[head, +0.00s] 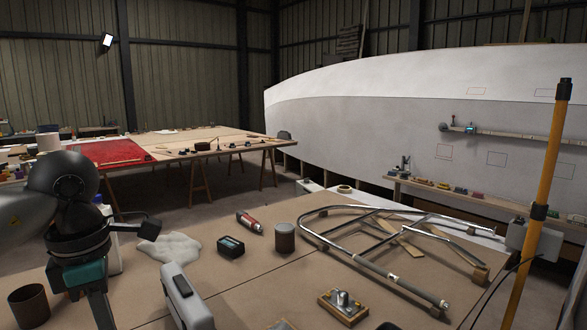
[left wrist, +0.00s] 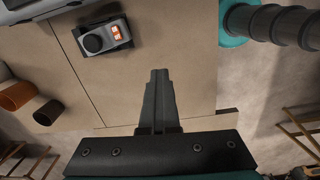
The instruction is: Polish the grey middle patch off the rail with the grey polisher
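The rail (head: 384,279), a bent shiny tube frame, lies on the work table at the right of the head view. A duller grey stretch shows on its near tube, but I cannot make out the patch edges. A light grey device (head: 184,296) at the table's near edge may be the grey polisher; its lower end is cut off. My left gripper (head: 150,228) is above the table's left side, left of the rail and apart from it. In the left wrist view its fingers (left wrist: 158,98) are together with nothing seen between them. My right gripper is not in view.
A grey device with an orange display (left wrist: 103,38) shows in the left wrist view. A white cloth (head: 170,247), dark box (head: 230,247), brown can (head: 285,238) and brass-coloured block (head: 342,307) are on the table. A yellow pole (head: 543,190) stands at the right.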

